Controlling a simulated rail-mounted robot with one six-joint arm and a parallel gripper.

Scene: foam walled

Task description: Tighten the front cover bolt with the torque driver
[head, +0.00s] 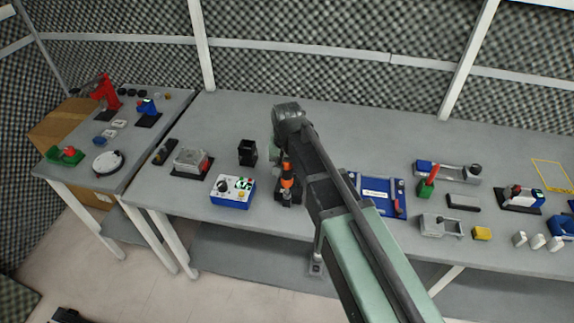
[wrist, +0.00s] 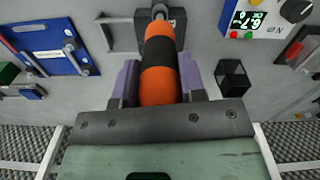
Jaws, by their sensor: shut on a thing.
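The torque driver, an orange and black cylinder, stands between my gripper's purple fingers in the wrist view (wrist: 160,88) and is gripped by its handle. My gripper shows there (wrist: 159,70) closed on both sides of it. The driver's far end is at a dark holder (wrist: 177,20); I cannot tell whether it is still seated in it. In the head view the driver (head: 287,172) is upright over the table, partly hidden by my arm, with the dark holder (head: 288,197) beneath. I cannot make out the front cover bolt for certain.
A blue-and-white box with a display (head: 233,191) and a black open cup (head: 247,152) stand left of the driver. A grey block with red (head: 190,162) is farther left. A blue panel (head: 393,190) lies right, with several fixtures beyond it.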

